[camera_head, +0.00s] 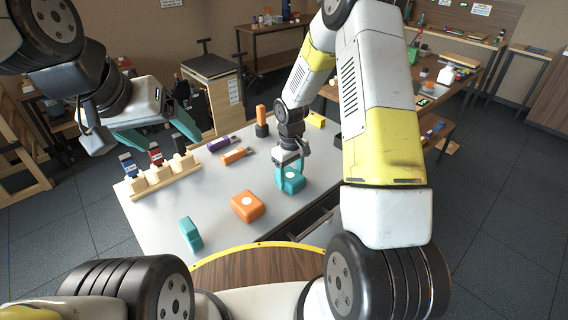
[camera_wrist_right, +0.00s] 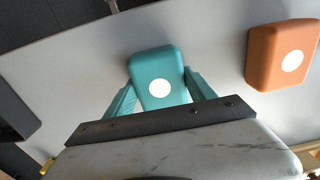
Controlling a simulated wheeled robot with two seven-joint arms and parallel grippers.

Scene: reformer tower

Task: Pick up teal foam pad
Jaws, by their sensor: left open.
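A teal foam pad (camera_head: 293,184) with a white dot lies on the grey table, right of the orange pad. My right gripper (camera_head: 289,170) is down at this pad. In the right wrist view the teal pad (camera_wrist_right: 157,78) sits between the two teal fingers of my right gripper (camera_wrist_right: 160,94), one finger close along each side. I cannot tell whether the fingers press on it. My left gripper (camera_head: 160,133) is open and empty, raised over the table's back left.
An orange pad (camera_head: 248,206) lies left of the teal pad and shows in the right wrist view (camera_wrist_right: 283,55). Another teal block (camera_head: 190,234) is near the front left. A wooden rack (camera_head: 163,176) with bottles stands at left. Purple and orange items lie behind.

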